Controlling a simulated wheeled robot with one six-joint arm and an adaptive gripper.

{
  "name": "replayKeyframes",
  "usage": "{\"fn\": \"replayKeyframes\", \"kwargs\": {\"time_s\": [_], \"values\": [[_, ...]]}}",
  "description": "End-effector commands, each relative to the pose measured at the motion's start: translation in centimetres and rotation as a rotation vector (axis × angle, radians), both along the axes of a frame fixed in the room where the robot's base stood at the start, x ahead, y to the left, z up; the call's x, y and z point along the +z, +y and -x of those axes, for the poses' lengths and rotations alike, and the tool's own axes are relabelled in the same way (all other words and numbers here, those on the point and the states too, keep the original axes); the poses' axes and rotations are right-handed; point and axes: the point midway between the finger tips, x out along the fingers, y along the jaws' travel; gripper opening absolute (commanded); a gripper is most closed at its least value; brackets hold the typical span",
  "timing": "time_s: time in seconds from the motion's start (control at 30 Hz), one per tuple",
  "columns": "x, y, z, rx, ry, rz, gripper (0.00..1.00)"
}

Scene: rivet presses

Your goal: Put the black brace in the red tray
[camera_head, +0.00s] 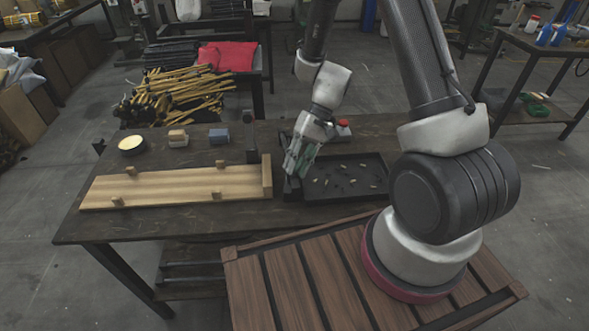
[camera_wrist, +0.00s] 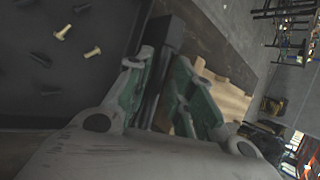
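My gripper (camera_head: 299,165) has green fingers and points down at the left end of a black tray. A dark bar-like piece (camera_head: 292,187), perhaps the black brace, is under the fingertips by that tray end. In the wrist view a dark piece (camera_wrist: 168,34) shows beyond and between the green fingers (camera_wrist: 165,80). I cannot tell whether the fingers touch it. A separate dark upright block (camera_head: 250,138) stands at the board's right end.
The black tray (camera_head: 345,194) holds several small rivets and also shows in the wrist view (camera_wrist: 70,95). A wooden board (camera_head: 170,188) with small wooden blocks lies to the left. My arm covers the table's right side.

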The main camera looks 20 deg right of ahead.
Motion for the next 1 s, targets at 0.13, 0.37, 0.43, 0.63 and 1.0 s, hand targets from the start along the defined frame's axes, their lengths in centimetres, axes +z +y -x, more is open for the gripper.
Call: {"fn": "replayKeyframes", "kwargs": {"time_s": [0.13, 0.37, 0.43, 0.63, 1.0], "values": [[2.7, -1.8, -1.2, -0.002, -0.006, -0.001, 0.23], [6.5, -4.3, -2.7, -0.001, -0.004, 0.001, 0.23], [7.3, -4.8, -3.1, -0.001, -0.004, 0.000, 0.23], [8.3, -5.4, -3.4, 0.000, 0.000, 0.001, 0.23], [17.7, -8.7, -0.1, 0.023, -0.179, 0.150, 0.23]]}}
